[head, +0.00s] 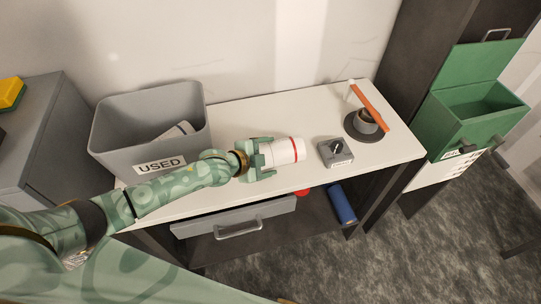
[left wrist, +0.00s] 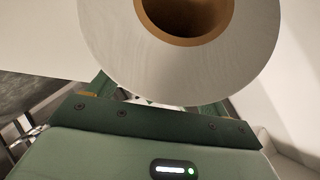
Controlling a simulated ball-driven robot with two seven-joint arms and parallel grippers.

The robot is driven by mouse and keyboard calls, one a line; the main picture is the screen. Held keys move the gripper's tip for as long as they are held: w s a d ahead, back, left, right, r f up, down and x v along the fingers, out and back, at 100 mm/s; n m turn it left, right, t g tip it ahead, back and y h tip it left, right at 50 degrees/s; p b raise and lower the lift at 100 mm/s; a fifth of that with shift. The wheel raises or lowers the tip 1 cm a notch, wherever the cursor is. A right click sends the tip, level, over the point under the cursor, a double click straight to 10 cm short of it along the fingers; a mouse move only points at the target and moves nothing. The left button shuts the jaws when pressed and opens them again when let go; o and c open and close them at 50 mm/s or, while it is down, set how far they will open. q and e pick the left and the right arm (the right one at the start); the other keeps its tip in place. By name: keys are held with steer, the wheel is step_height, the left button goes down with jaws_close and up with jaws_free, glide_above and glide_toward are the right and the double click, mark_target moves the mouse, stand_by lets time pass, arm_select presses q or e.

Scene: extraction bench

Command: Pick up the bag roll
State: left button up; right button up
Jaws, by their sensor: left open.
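The bag roll (head: 285,152), a white cylinder with a red band near its right end, lies on its side on the white bench top. In the left wrist view its end face (left wrist: 258,32) with a brown cardboard core fills the top. My left gripper (head: 266,158) is open at the left end of the roll, its fingers beside that end. In the left wrist view the fingers (left wrist: 160,103) are partly hidden behind the roll, and contact cannot be told. My right gripper is not in view.
A grey bin labelled USED (head: 150,135) with a white item inside stands left on the bench (head: 235,115). A small knob box (head: 336,153) and a dark round stand with an orange bar (head: 370,108) are to the right. A drawer (head: 235,218) and blue cylinder (head: 341,203) are below.

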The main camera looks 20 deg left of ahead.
arm_select(q)
steer(key=c, duration=0.8)
steer(key=shift+r, duration=0.1)
